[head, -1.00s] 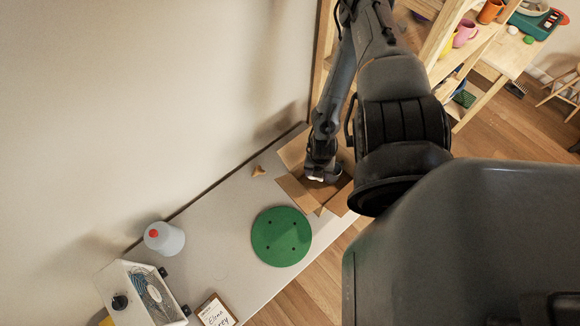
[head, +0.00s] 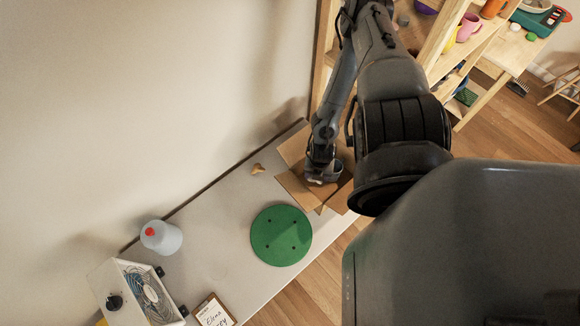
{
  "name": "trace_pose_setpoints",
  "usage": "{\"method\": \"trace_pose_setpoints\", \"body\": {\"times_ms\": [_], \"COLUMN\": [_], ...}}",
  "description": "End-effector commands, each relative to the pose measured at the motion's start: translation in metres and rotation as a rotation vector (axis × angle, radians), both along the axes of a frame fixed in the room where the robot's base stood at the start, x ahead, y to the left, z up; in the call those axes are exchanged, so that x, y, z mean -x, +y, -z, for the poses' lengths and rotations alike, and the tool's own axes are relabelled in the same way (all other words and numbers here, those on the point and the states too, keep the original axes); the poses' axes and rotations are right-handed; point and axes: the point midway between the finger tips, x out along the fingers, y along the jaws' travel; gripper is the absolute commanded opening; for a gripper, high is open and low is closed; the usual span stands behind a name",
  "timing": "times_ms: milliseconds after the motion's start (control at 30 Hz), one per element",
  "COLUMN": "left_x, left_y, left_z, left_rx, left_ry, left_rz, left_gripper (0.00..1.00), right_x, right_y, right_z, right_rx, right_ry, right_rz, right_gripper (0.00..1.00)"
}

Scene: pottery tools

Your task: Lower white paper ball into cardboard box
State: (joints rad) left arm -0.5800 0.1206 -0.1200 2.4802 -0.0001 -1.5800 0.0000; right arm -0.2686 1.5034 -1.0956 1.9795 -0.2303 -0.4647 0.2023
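The open cardboard box (head: 290,185) stands at the far end of the grey table, its brown flaps spread outward. My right gripper (head: 319,178) points down over the box opening, with its fingertips at or just inside the flaps. A small white patch, the white paper ball (head: 315,183), shows at the fingertips, and the gripper appears shut on it. The gripper and forearm hide most of the ball and the box interior. My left gripper is not in view.
A green round disc (head: 281,235) lies on the table (head: 225,215) near the box. Wooden shelves (head: 448,40) stand behind.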

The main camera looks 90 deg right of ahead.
Motion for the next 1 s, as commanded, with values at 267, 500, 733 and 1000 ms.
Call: {"method": "trace_pose_setpoints", "body": {"times_ms": [267, 500, 733, 1000], "left_x": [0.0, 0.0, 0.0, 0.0], "left_y": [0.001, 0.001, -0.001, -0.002], "left_z": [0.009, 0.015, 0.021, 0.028], "left_rx": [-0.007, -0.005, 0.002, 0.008], "left_ry": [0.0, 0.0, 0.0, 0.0], "left_rz": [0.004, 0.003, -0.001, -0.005], "left_gripper": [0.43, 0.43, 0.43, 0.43], "right_x": [0.0, 0.0, 0.0, 0.0], "right_y": [0.001, 0.001, 0.0, 0.001], "right_z": [0.016, 0.027, 0.039, 0.052], "right_rx": [-0.001, -0.001, 0.0, -0.001], "right_ry": [0.0, 0.0, 0.0, 0.0], "right_rz": [0.001, 0.0, 0.0, 0.0], "right_gripper": [0.31, 0.31, 0.31, 0.31]}}
